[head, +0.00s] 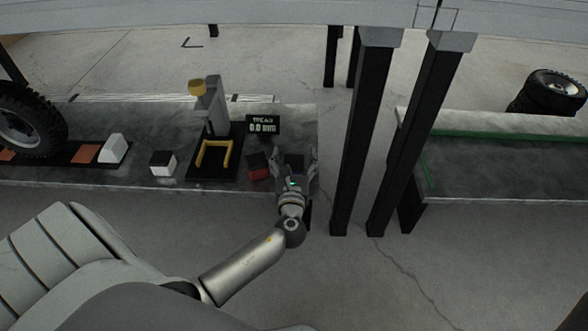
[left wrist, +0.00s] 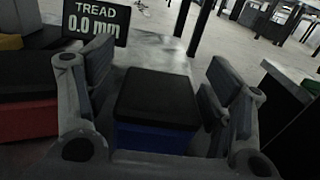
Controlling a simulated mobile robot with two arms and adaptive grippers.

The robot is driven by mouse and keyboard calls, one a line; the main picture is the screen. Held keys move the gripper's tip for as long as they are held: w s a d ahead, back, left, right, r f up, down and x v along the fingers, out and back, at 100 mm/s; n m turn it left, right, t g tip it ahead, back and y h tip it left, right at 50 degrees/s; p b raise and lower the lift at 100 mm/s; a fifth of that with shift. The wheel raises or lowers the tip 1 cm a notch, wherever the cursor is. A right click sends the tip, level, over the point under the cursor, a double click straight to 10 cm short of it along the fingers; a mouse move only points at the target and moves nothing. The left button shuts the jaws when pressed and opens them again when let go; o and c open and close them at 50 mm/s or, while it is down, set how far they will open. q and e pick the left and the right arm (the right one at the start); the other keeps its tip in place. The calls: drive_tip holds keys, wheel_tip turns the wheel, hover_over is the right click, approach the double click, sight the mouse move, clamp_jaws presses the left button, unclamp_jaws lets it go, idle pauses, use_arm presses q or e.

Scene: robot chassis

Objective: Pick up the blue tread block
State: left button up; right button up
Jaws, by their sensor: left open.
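The blue tread block has a black top and a blue lower body (left wrist: 152,137). In the left wrist view it sits between the two fingers of my left gripper (left wrist: 157,85), with a gap visible on its right side. In the head view my left gripper (head: 294,165) is at the right end of the grey bench, around the block's dark top (head: 292,158); the blue part is hidden there. The left gripper is open. Whether a finger touches the block's left side I cannot tell. My right gripper is in neither view.
A red block with a black top (head: 258,168) stands just left of my left gripper. Behind is a display reading TREAD 0.0 mm (head: 263,126). A gauge stand with a yellow bracket (head: 213,158) and a white block (head: 163,165) are further left. Dark posts (head: 361,130) stand right.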

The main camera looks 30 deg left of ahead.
use_arm(q)
drive_tip(key=c, duration=1.2)
drive_tip(key=shift+r, duration=0.1)
